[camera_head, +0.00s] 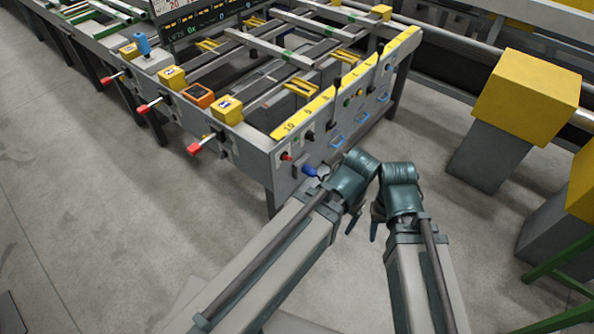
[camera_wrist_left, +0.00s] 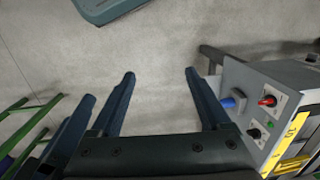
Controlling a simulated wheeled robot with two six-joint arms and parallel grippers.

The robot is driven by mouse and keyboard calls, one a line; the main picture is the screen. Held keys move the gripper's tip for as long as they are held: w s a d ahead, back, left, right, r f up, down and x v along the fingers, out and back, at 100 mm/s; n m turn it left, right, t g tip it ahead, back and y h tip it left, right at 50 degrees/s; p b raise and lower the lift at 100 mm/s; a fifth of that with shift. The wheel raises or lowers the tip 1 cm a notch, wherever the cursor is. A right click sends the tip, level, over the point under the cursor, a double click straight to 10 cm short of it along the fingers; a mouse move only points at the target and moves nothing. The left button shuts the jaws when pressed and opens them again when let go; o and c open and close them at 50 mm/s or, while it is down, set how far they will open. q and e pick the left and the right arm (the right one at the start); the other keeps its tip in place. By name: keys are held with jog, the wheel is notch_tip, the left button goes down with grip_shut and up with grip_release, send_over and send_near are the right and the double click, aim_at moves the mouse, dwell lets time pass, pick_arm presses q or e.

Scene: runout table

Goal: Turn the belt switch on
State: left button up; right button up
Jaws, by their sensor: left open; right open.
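The front end panel of the runout table (camera_head: 262,165) carries several controls, and I cannot tell by label which is the belt switch. A red knob (camera_head: 287,156), a black knob (camera_head: 310,136) and a blue knob (camera_head: 310,171) sit near its corner. In the left wrist view the red knob (camera_wrist_left: 267,101), black knob (camera_wrist_left: 254,133) and blue knob (camera_wrist_left: 231,102) show at the right. My left gripper (camera_wrist_left: 160,76) is open and empty, apart from the panel. My right gripper (camera_head: 376,220) is open, right of the panel corner, its fingers partly hidden.
Red-handled levers (camera_head: 194,148) stick out from the table's left side. An orange-framed box (camera_head: 199,95) sits above them. Yellow-topped grey posts (camera_head: 525,95) stand at the right, with a green frame (camera_head: 560,265) below.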

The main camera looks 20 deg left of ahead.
pick_arm(q)
jog(key=w+a+f+n+t+y+b, duration=0.1)
jog(key=w+a+f+b, duration=0.3)
jog(key=f+b, duration=1.1)
jog(key=w+a+f+n+y+b, duration=0.15)
jog(key=a+f+b, duration=0.45)
jog(key=f+b, duration=1)
jog(key=w+a+f+n+t+b, duration=0.1)
jog(key=w+a+f+n+b, duration=0.3)
jog(key=f+b, duration=1.1)
jog(key=w+a+r+t+y, duration=0.3)
jog(key=w+a+r+y, duration=0.25)
jog(key=r+y, duration=0.35)
jog(key=w+d+r+t+y, duration=0.1)
jog(key=d+r+t, duration=0.1)
jog(key=r, duration=0.3)
jog(key=w+d+r+m+t+y, duration=0.1)
jog(key=w+d+r+t+y, duration=0.1)
jog(key=r, duration=0.4)
jog(key=w+d+r+t+y, duration=0.1)
jog(key=d+r+t, duration=0.1)
jog(key=r, duration=0.4)
jog(key=shift+w+t, duration=0.4)
jog(key=shift+t, duration=0.4)
jog(key=shift+r+y, duration=0.1)
jog(key=shift+y, duration=0.25)
